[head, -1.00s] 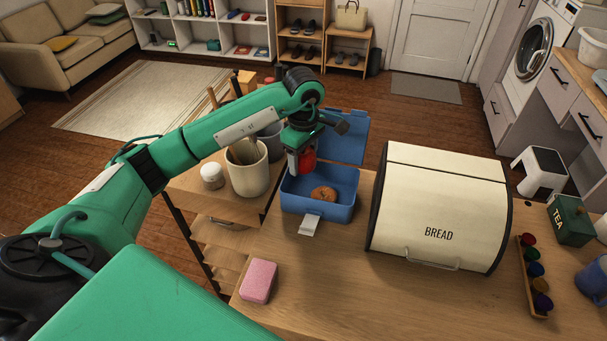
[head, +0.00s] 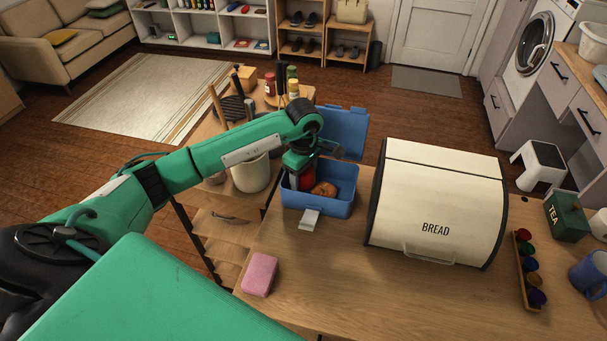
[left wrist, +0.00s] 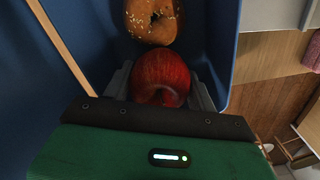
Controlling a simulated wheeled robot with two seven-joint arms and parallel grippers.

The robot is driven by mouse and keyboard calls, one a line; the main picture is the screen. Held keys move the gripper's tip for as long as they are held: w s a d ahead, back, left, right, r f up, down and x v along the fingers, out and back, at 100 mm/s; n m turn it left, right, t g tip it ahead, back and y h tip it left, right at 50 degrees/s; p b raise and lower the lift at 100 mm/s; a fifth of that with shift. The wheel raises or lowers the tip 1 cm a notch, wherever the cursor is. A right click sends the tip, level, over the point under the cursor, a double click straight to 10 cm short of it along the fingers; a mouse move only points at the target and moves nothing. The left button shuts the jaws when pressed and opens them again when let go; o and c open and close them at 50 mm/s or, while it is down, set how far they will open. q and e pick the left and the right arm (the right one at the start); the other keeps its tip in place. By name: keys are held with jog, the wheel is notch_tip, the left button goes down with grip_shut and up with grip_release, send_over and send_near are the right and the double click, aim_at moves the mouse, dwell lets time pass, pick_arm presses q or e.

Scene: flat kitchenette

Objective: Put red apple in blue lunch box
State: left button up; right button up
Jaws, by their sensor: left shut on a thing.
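The blue lunch box (head: 337,207) stands open on the counter, its lid (head: 345,130) raised at the back. A seeded bagel (head: 324,189) lies inside, on the right in the head view. My left gripper (head: 302,180) reaches down inside the box's left part. It is shut on the red apple (head: 308,178), which sits low between the walls, close to the bagel. In the left wrist view the apple (left wrist: 161,78) is between both fingers, with the bagel (left wrist: 152,18) just beyond it. Whether the apple touches the floor is hidden. My right gripper is not in view.
A cream bread bin (head: 436,205) stands right of the box. A utensil crock (head: 250,173) is close on the left, below my arm.

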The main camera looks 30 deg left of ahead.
pick_arm(q)
jog(key=shift+f, duration=0.35)
jog(key=o, duration=1)
jog(key=shift+r, duration=0.1)
jog(key=shift+r+p, duration=0.5)
jog(key=shift+r, duration=0.05)
notch_tip(320, 180, up, 11)
jog(key=b, duration=0.4)
jog(key=shift+r, duration=0.3)
